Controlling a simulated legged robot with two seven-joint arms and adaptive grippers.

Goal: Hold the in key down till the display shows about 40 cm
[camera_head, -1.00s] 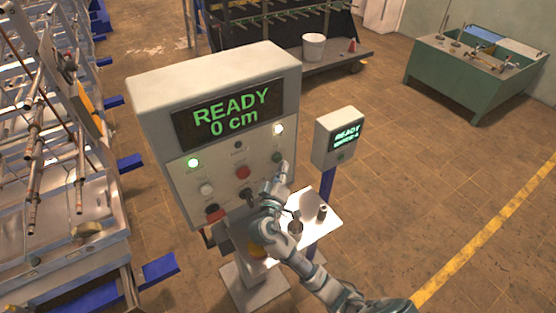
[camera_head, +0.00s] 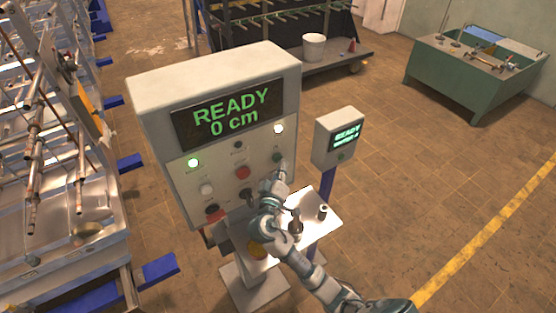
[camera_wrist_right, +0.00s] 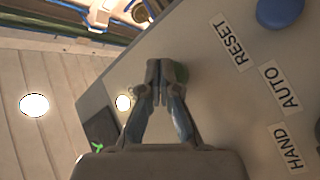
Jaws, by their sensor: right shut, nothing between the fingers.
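The display (camera_head: 227,113) on the grey control box (camera_head: 160,91) reads "READY 0 cm". The panel below it has several keys and lamps, including a red button (camera_head: 243,172), a white button (camera_head: 206,189) and a dark green key (camera_head: 277,157). The head view does not let me read which one is the in key. My right gripper (camera_head: 282,167) is shut and empty, its tips close to the green key. In the right wrist view the shut fingertips (camera_wrist_right: 160,68) partly cover a green key (camera_wrist_right: 181,73); contact cannot be told. My left gripper is not in view.
A smaller box (camera_head: 338,137) on a blue post stands right of the panel. A bright shelf (camera_head: 325,228) with small parts lies below my right arm. The wrist view shows RESET, AUTO and HAND labels and a blue knob (camera_wrist_right: 280,12). Metal racks (camera_head: 100,210) stand left.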

